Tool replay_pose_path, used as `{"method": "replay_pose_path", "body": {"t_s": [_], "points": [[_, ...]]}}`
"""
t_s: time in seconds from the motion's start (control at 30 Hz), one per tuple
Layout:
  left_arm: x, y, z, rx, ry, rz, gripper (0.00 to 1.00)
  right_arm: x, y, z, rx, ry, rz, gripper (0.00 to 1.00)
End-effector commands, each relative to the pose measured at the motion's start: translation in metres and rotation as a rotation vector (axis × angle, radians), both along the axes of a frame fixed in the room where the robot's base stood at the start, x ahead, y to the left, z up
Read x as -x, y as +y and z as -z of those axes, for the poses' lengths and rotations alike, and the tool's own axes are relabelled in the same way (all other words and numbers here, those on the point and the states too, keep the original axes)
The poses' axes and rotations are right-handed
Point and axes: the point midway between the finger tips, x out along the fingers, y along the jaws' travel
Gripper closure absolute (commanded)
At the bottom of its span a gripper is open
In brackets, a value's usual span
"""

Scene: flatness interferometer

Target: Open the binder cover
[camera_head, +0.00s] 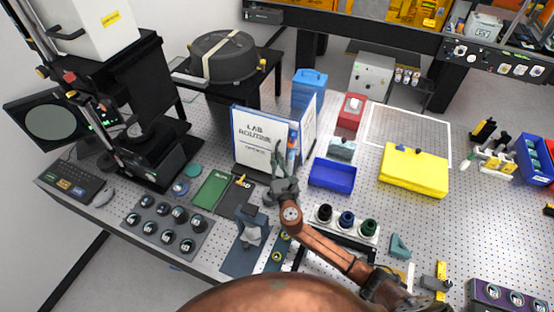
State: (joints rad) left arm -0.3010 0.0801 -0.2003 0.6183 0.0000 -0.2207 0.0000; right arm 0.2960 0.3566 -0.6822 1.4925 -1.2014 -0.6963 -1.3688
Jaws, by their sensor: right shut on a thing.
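The binder (262,132) stands upright on the perforated bench at the centre, with a white front cover lettered "LAB ROUTINE" and blue edges. A second white panel (308,127) stands at an angle on its right, with a gap between the two. My right gripper (279,152) reaches up from the lower right and is shut at the right edge of the front cover, low down. The fingers hide part of that edge. My left gripper is not in view.
A blue tray (332,174) and a yellow box (413,170) stand to the right. A green notebook (211,190) and a dark one (236,197) lie front left. A rack of knobs (345,222) stands near my right arm. A blue container (309,87) is behind the binder.

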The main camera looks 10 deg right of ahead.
Motion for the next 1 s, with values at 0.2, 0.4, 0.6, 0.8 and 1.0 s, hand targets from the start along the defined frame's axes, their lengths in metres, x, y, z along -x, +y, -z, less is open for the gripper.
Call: {"method": "replay_pose_path", "body": {"t_s": [0.2, 0.4, 0.6, 0.8, 1.0], "points": [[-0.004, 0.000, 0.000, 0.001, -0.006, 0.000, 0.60, 0.000, 0.000, 0.000, 0.000, 0.001, 0.000, 1.00], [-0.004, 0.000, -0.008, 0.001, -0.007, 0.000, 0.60, 0.009, 0.012, -0.003, -0.002, 0.003, -0.003, 1.00], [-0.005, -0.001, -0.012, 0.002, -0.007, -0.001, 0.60, 0.018, 0.023, -0.003, 0.000, 0.002, -0.002, 1.00], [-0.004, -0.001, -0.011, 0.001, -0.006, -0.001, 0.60, 0.018, 0.023, -0.003, 0.000, 0.001, -0.003, 0.90], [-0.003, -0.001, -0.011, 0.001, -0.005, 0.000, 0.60, 0.018, 0.022, -0.003, 0.000, 0.001, -0.001, 0.77]]}}
